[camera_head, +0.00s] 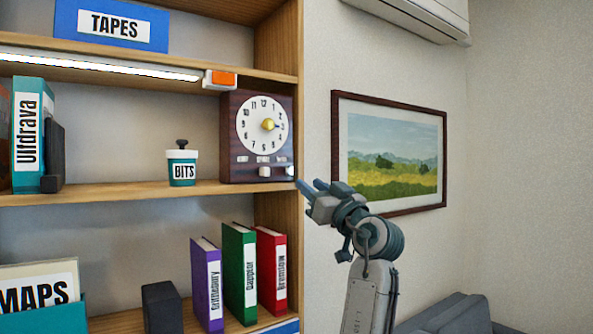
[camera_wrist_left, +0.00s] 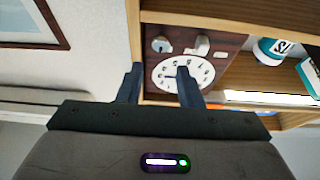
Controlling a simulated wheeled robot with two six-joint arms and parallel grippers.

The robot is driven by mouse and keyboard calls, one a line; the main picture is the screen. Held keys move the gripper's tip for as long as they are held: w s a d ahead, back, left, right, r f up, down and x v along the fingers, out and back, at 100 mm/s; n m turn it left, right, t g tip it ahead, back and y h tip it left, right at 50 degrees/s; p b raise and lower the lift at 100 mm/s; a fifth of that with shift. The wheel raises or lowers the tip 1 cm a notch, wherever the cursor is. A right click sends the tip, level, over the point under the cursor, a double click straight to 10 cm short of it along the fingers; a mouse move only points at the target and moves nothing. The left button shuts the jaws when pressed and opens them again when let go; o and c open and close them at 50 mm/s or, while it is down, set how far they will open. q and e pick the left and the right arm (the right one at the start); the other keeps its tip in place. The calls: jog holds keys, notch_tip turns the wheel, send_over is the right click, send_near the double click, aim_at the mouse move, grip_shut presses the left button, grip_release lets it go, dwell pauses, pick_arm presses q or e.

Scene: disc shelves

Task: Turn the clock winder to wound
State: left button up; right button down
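The clock (camera_head: 229,135) is a brown box with a white dial (camera_head: 250,112), standing at the right end of the middle shelf. A yellow knob (camera_head: 267,125) sits at the dial's centre. Below are small labels, too small to read, and two pale controls, one in the middle (camera_head: 265,172) and one at the right (camera_head: 289,171). I cannot tell which is the winder. In the left wrist view the dial (camera_wrist_left: 168,77) appears upside down, with a round grey knob (camera_wrist_left: 161,45) and a white control (camera_wrist_left: 201,46). My left gripper (camera_head: 311,186) is open and empty, right of the clock's lower corner. My right gripper is out of view.
A BITS pot (camera_head: 182,170) stands left of the clock. Several binders (camera_head: 240,272) fill the shelf below. A framed picture (camera_head: 392,150) hangs on the wall behind my left arm.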

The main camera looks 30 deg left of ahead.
aim_at(291, 171)
pick_arm(q)
jog(key=p+x, duration=0.2)
jog(key=x, duration=0.4)
jog(key=shift+a, duration=0.3)
jog(key=shift+w+a+r+p, duration=0.1)
jog(key=shift+w+a+p, duration=0.2)
jog(key=shift+a+p, duration=0.1)
jog(key=c, duration=0.7)
